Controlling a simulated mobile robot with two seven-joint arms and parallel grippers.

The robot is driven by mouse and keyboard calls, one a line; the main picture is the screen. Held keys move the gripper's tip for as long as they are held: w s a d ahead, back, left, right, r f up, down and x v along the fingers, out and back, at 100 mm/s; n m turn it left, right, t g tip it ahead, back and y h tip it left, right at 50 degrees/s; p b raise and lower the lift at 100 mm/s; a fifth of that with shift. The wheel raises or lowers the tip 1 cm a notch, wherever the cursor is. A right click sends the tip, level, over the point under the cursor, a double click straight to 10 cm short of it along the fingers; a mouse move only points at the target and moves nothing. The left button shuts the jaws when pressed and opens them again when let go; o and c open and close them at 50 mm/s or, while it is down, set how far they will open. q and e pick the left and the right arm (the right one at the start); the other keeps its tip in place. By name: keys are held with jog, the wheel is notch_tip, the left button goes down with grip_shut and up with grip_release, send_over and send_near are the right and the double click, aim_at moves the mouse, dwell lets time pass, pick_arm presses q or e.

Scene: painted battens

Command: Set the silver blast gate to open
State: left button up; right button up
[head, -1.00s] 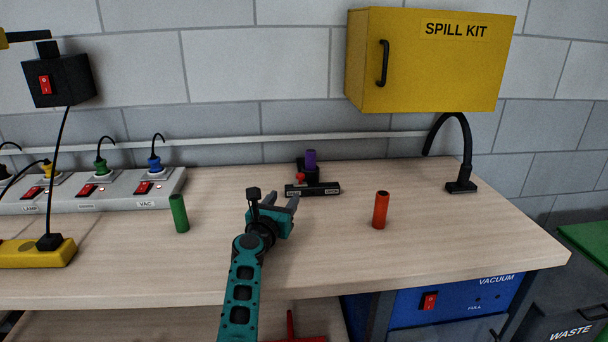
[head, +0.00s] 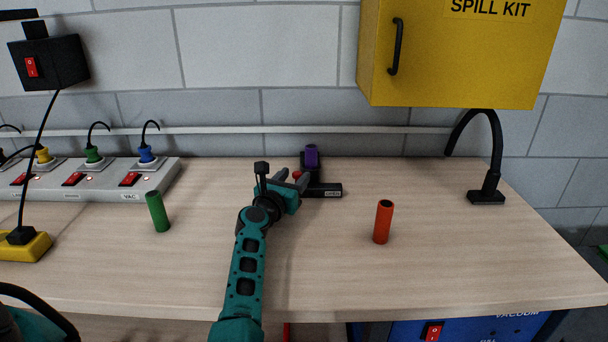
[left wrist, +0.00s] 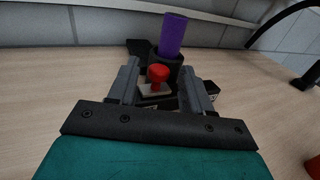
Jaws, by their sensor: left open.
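The blast gate (head: 329,190) is a low black fixture at the back of the bench, with a purple tube (head: 311,156) standing up from it. Its red knob (head: 297,175) sits on a small pale silver plate (left wrist: 156,91), clearest in the left wrist view. My left gripper (left wrist: 162,75) is open, with one finger on each side of the red knob (left wrist: 159,74); whether they touch it I cannot tell. In the head view my left gripper (head: 296,184) partly hides the fixture's left side. My right gripper is not in view.
A green tube (head: 158,212) stands left of my arm and an orange-red tube (head: 383,222) right. A switched socket strip (head: 100,192) is at the left. A black bent hose stand (head: 487,190) is at the back right, and a yellow spill kit cabinet (head: 450,60) hangs above.

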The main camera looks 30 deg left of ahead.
pick_arm(q)
jog(key=shift+w, duration=0.25)
jog(key=shift+s, duration=0.1)
grip_shut()
dwell(0.3)
